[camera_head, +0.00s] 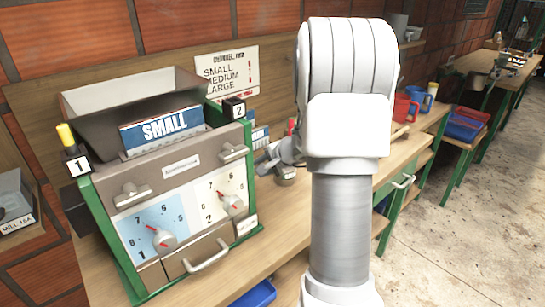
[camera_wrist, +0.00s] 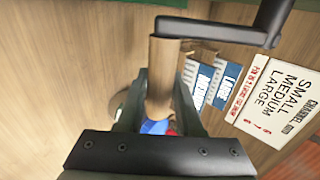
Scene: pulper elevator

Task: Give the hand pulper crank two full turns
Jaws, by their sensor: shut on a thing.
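In the wrist view, the crank shows as a black bent arm (camera_wrist: 225,32) with a round wooden handle (camera_wrist: 162,80). The handle lies between the two fingers of my gripper (camera_wrist: 160,98), which is shut on it. The black arm runs right from the handle's far end, then bends up out of the picture. In the head view my white and grey arm stands in front of the bench and hides the crank and handle. I cannot tell the pulper's body apart in either view.
A grey machine (camera_head: 185,180) with green side plates, two dials and a hopper (camera_head: 130,100) stands on the wooden bench (camera_head: 282,215) at left. A size sign (camera_head: 227,75) is behind it. Concrete floor (camera_head: 460,235) is clear at right.

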